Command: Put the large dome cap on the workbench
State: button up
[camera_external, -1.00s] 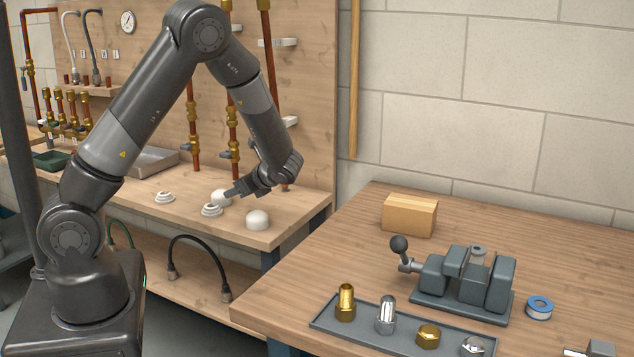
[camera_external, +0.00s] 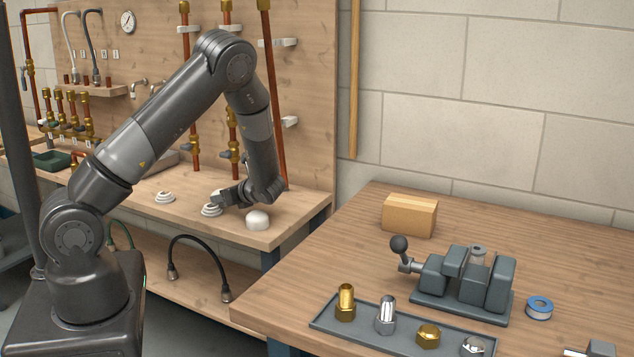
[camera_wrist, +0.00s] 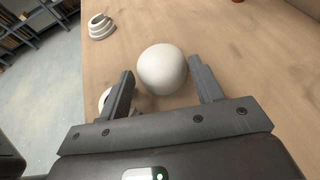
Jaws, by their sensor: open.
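A white dome cap (camera_wrist: 162,70) sits on the wooden bench along the wall, between the two spread fingers of my gripper (camera_wrist: 161,68) in the wrist view. I see a gap on each side of it. In the external view my gripper (camera_external: 222,198) is low over the bench and hides most of this cap. A second white dome cap (camera_external: 257,220) stands to the right, near the bench's front edge. I cannot tell for sure which dome is larger. The workbench (camera_external: 380,270) is the wooden table at the right.
Two stepped white caps are on the wall bench: one (camera_external: 164,197) to the left, one (camera_external: 211,210) beside my gripper.

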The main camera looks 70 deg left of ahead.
jog(key=x, duration=0.3)
jog(key=shift+s+a+f, duration=0.15)
jog(key=shift+a, duration=0.2)
jog(key=shift+c, duration=0.3)
jog(key=c, duration=0.6)
jog(key=shift+r, duration=0.6)
jog(key=r, duration=0.3)
jog(key=shift+d+r, duration=0.2)
jog(key=shift+d, duration=0.15)
jog(key=v, duration=0.4)
jog(key=s+r+v, duration=0.1)
jog(key=v, duration=0.7)
jog(key=shift+s+d+r, duration=0.15)
jog(key=shift+d+r, duration=0.2)
